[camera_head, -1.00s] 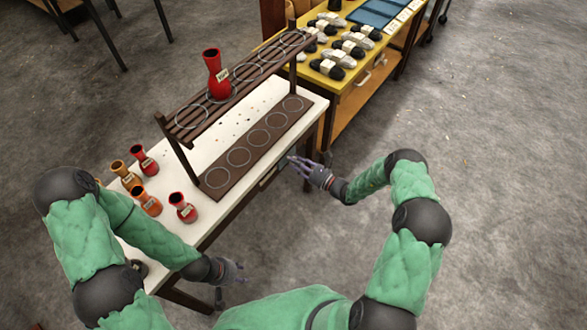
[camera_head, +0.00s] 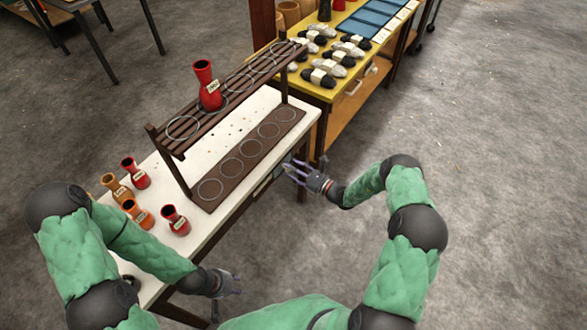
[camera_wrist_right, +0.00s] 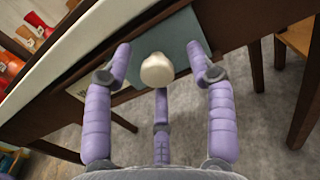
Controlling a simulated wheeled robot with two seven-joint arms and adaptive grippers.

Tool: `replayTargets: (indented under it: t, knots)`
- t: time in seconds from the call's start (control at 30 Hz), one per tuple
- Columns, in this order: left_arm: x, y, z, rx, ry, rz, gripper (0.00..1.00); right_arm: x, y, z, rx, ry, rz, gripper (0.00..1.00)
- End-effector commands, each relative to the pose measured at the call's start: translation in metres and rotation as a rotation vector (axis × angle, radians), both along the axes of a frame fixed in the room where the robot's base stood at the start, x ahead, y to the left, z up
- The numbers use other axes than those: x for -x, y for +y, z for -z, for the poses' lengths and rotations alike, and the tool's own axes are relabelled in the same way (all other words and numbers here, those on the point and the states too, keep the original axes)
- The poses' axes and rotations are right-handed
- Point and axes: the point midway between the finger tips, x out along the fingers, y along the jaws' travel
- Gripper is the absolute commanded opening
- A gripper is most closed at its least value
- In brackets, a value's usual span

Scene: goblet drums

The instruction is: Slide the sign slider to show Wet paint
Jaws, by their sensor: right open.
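In the right wrist view a blue-grey sliding plate (camera_wrist_right: 186,38) sits on the front edge of the table, with a round cream knob (camera_wrist_right: 157,70) standing out from it. A pale strip of sign (camera_wrist_right: 84,90) shows left of the plate; its lettering is too small to read. My right gripper (camera_wrist_right: 158,60) is open, its purple fingers spread around the knob with gaps at the sides. In the head view my right gripper (camera_head: 289,168) is at the table's front edge, near its right end. My left gripper (camera_head: 236,285) hangs low in front of the table; its opening is unclear.
The white table (camera_head: 235,135) carries a dark slatted rack (camera_head: 240,84) with a red drum (camera_head: 207,86) on it. Several red and orange drums stand at its left. A yellow table (camera_head: 318,93) with shoes stands behind. The floor at right is clear.

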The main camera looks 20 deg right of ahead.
Motion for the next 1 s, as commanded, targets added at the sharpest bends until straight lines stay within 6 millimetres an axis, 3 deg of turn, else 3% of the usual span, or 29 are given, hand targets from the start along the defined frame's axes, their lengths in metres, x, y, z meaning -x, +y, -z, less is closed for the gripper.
replayTargets:
  t: [0.17, 0.6, 1.0]
  knots:
    - [0.000, 0.000, 0.000, 0.000, 0.000, 0.000, 0.40, 0.014, -0.012, 0.000, 0.000, 0.001, 0.003, 0.56]
    - [0.000, 0.000, 0.000, 0.000, 0.000, 0.000, 0.40, 0.077, -0.063, 0.000, 0.001, -0.001, 0.006, 0.56]
    - [0.000, 0.000, 0.000, 0.000, 0.000, 0.000, 0.40, 0.093, -0.074, 0.000, 0.000, -0.003, 0.001, 0.56]
